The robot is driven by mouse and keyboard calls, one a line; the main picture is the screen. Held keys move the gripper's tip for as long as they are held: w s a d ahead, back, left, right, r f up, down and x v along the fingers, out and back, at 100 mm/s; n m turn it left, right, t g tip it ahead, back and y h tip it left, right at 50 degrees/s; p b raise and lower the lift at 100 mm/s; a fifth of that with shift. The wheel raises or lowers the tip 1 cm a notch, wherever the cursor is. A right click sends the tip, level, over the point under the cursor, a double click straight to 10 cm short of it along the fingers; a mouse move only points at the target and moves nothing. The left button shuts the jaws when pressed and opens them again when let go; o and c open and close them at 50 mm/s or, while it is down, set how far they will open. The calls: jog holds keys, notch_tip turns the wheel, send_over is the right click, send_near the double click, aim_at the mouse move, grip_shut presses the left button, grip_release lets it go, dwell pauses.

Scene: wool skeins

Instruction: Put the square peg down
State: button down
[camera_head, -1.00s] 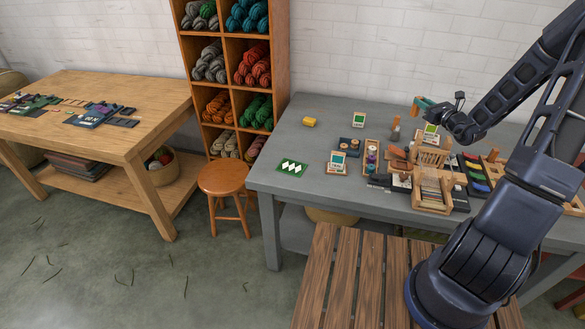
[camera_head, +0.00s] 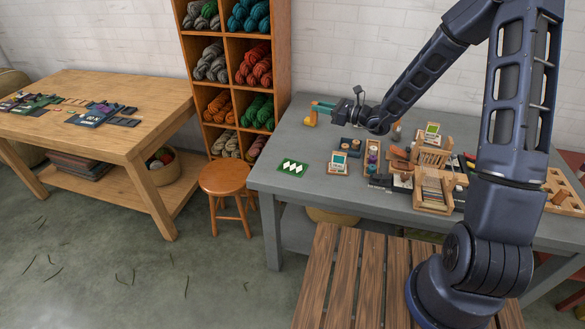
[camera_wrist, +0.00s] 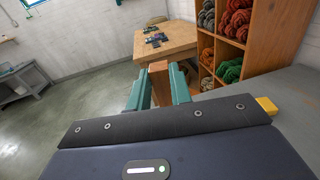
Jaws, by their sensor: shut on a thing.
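The square peg (camera_wrist: 158,84) is a plain brown wooden block. In the wrist view it stands between the two teal fingers of my gripper (camera_wrist: 159,90), which is shut on it. In the head view my gripper (camera_head: 322,106) is over the back left of the grey table (camera_head: 262,176), pointing left. The peg overlaps a yellow block (camera_head: 310,122) there and is hard to tell apart from it. I cannot tell whether the peg touches the table.
The yellow block (camera_wrist: 266,105) is right of the fingers in the wrist view. A green card with white diamonds (camera_head: 292,168) lies near the table's left edge. Trays and small stands crowd the middle and right. The left part of the table is mostly bare.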

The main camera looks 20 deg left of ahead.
jog(key=s+a+n+g, duration=0.2)
jog(key=s+a+g, duration=0.1)
jog(key=s+a, duration=0.4)
send_over(296, 173)
notch_tip(296, 173, down, 20)
jog(key=shift+w+r, duration=0.1)
dwell(0.5)
jog(key=c, duration=1.3)
grip_release()
jog(key=shift+f, duration=0.2)
jog(key=shift+o, duration=0.2)
jog(key=shift+r, duration=0.2)
jog(key=d, duration=1.2)
